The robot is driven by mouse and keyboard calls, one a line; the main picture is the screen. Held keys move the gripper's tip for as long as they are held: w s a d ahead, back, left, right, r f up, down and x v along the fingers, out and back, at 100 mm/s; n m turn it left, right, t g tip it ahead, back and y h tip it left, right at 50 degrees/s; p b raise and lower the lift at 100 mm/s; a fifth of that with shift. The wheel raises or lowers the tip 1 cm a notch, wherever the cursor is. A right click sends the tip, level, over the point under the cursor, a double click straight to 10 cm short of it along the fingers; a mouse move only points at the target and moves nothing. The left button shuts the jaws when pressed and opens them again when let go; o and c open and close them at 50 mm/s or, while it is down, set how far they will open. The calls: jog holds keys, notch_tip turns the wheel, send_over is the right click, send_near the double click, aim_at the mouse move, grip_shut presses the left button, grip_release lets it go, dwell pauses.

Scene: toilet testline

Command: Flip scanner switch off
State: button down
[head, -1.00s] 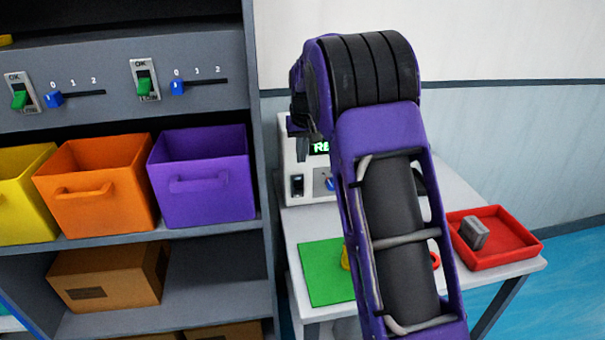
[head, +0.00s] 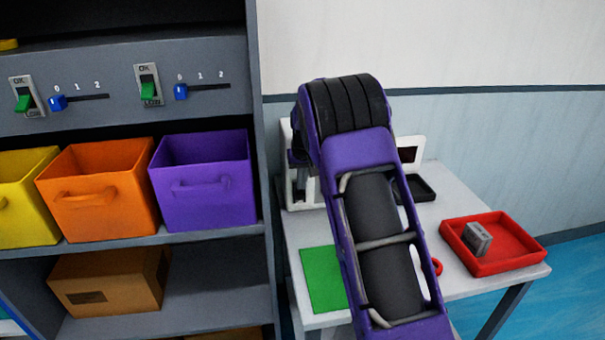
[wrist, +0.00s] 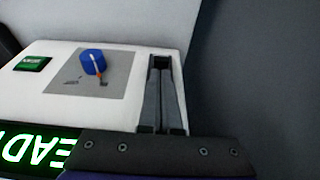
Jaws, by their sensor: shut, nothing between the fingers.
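The scanner is a white box (head: 287,140) on the table, largely hidden behind my arm in the head view. Its white face (wrist: 40,95) fills the left of the wrist view, seen upside down, with a lit green display (wrist: 35,150). A dark switch housing (wrist: 160,62) sits at the right of this face. My gripper (wrist: 160,70) is shut and empty, with its fingertips at the switch housing. They cover most of it, so I cannot tell the switch's position or whether they touch it. In the head view my gripper (head: 301,195) is low before the scanner's left side.
A blue knob (wrist: 93,62) and a green button (wrist: 33,63) are beside the switch. The table (head: 450,185) holds a red tray (head: 510,235) with a grey block, a black tray (head: 418,187) and a green mat (head: 322,275). A shelf (head: 200,65) with bins stands left.

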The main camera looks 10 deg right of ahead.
aim_at(301, 194)
jog(key=shift+w+f, duration=0.1)
jog(key=shift+f, duration=0.25)
jog(key=shift+f, duration=0.1)
jog(key=shift+s+f+t+b, duration=0.35)
jog(key=shift+t+b, duration=0.35)
jog(key=shift+b, duration=0.8)
jog(key=shift+s, duration=0.1)
jog(key=shift+s+f+b, duration=0.3)
jog(key=shift+s+b, duration=0.1)
jog(key=shift+b, duration=0.45)
jog(key=shift+s+f+b, duration=0.3)
jog(key=shift+s+f, duration=0.2)
jog(key=shift+f, duration=0.05)
jog(key=shift+w, duration=0.1)
